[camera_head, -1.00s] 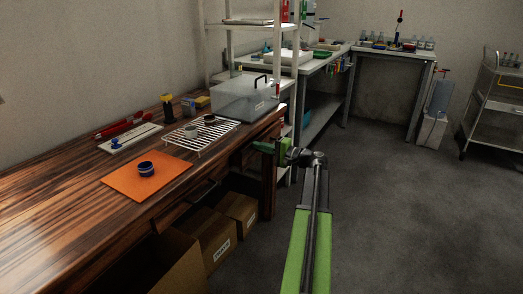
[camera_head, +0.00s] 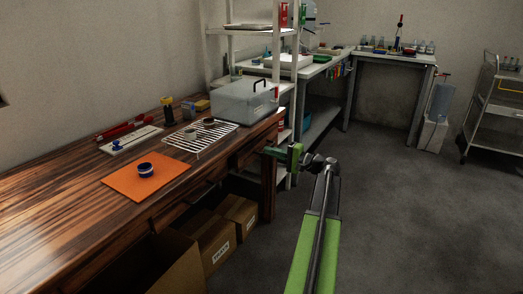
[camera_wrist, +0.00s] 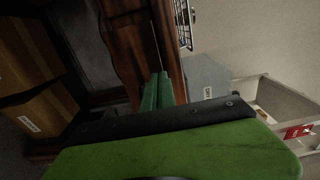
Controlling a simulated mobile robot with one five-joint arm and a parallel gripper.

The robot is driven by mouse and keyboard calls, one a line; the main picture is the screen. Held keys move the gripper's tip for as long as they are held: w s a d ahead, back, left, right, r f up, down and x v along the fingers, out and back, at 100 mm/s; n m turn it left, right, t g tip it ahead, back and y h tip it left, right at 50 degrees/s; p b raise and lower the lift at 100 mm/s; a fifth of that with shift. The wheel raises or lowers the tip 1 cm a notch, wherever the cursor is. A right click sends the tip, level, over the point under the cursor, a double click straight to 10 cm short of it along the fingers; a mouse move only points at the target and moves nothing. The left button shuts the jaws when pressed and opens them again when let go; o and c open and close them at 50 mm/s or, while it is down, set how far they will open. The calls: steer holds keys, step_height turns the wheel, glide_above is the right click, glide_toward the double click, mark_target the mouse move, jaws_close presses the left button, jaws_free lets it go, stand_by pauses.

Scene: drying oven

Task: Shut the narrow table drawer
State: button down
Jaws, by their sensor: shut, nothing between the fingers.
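The wooden table (camera_head: 60,205) runs along the left in the head view, with dark drawer fronts below its top edge. The drawer front (camera_head: 245,155) near its far right end is closest to my gripper. I cannot tell how far it stands out. My gripper (camera_head: 270,152) is green and sits just right of that table end, about level with the drawer band. In the wrist view its fingers (camera_wrist: 157,90) are shut and empty, with their tips in front of the brown wooden table face (camera_wrist: 135,40). Whether they touch the wood is unclear.
Cardboard boxes (camera_head: 214,240) stand under the table. On top are an orange mat (camera_head: 120,185) with a blue ring, a wire rack (camera_head: 205,148) and a grey lidded box (camera_head: 243,98). A white shelf (camera_head: 250,30) stands behind. The floor (camera_head: 400,215) to the right is clear.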

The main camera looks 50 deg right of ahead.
steer(key=s+d, duration=0.1)
steer(key=s, duration=0.6)
steer(key=shift+s+d, duration=0.15)
steer(key=shift+s, duration=0.15)
steer(key=c, duration=2)
jaws_free()
steer(key=shift+d+f, duration=0.1)
steer(key=shift+d, duration=0.15)
steer(key=shift+o, duration=1.3)
steer(key=h, duration=0.1)
steer(key=d+f+m+h, duration=0.1)
steer(key=shift+m+h, duration=0.3)
steer(key=shift+o, duration=1.2)
steer(key=s+m+g+h+p, duration=0.1)
steer(key=h, duration=0.1)
steer(key=s+d+m+g+h+p, duration=0.1)
steer(key=h+p, duration=0.1)
steer(key=shift+s, duration=0.1)
steer(key=b+x, duration=0.3)
steer(key=x, duration=1.4)
steer(key=shift+d+f, duration=0.2)
steer(key=shift+d, duration=0.05)
